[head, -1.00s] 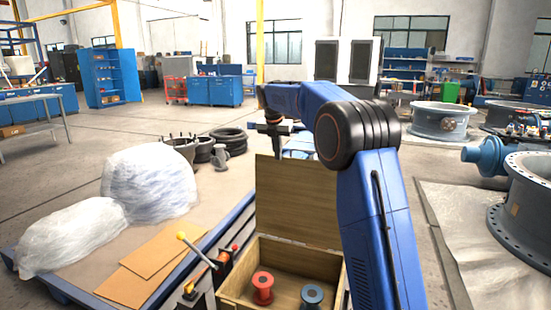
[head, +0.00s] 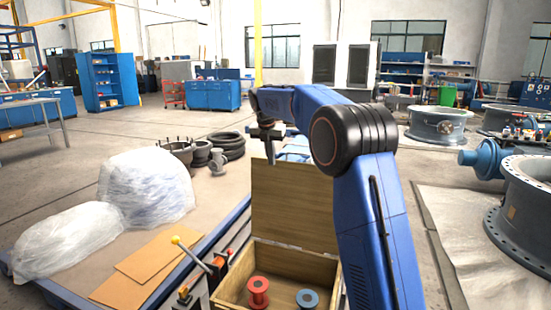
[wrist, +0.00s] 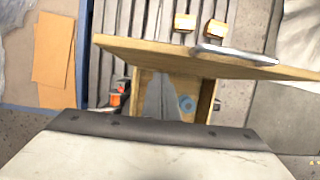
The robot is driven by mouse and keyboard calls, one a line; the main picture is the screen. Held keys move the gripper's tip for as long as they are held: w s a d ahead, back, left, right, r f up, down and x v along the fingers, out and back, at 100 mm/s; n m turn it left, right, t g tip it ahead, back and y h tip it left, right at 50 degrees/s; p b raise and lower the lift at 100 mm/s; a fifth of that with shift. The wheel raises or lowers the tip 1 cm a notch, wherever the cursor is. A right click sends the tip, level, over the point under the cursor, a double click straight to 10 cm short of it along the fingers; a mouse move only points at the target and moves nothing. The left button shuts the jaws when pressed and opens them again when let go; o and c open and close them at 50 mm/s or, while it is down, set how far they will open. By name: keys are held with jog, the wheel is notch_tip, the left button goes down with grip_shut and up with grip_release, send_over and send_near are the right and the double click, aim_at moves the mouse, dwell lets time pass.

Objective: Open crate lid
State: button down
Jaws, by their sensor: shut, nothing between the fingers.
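The wooden crate (head: 234,285) stands open at the bottom centre of the head view. Its lid (head: 290,205) is swung up and stands roughly upright at the back. A red spool (head: 258,290) and a blue spool (head: 307,299) are inside. My gripper (head: 270,158) is shut and empty, pointing down near the top left of the lid; I cannot tell whether it touches it. My arm hides the crate's right side.
A pallet with plastic-wrapped bundles (head: 145,188) and cardboard sheets (head: 150,257) lies to the left. A yellow-knobbed lever (head: 190,251) stands beside the crate. Black rings (head: 226,139) lie behind. A large flanged valve body (head: 520,205) stands right. Open floor lies behind the pallet.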

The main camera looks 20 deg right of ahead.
notch_tip(320, 180, up, 9)
jog(key=w+d, duration=0.2)
jog(key=s+m+t+y, duration=0.1)
jog(key=s+m, duration=1.4)
jog(key=s, duration=1.7)
jog(key=s+f+m, duration=0.7)
jog(key=s+f, duration=0.3)
jog(key=s, duration=0.5)
jog(key=s+f+m+t+y, duration=0.1)
jog(key=s+f+m, duration=0.5)
jog(key=s+f, duration=0.5)
jog(key=s, duration=0.3)
jog(key=shift+s+f+m, duration=0.15)
jog(key=shift+s+m, duration=0.2)
jog(key=shift+m, duration=0.05)
jog(key=shift+d, duration=0.1)
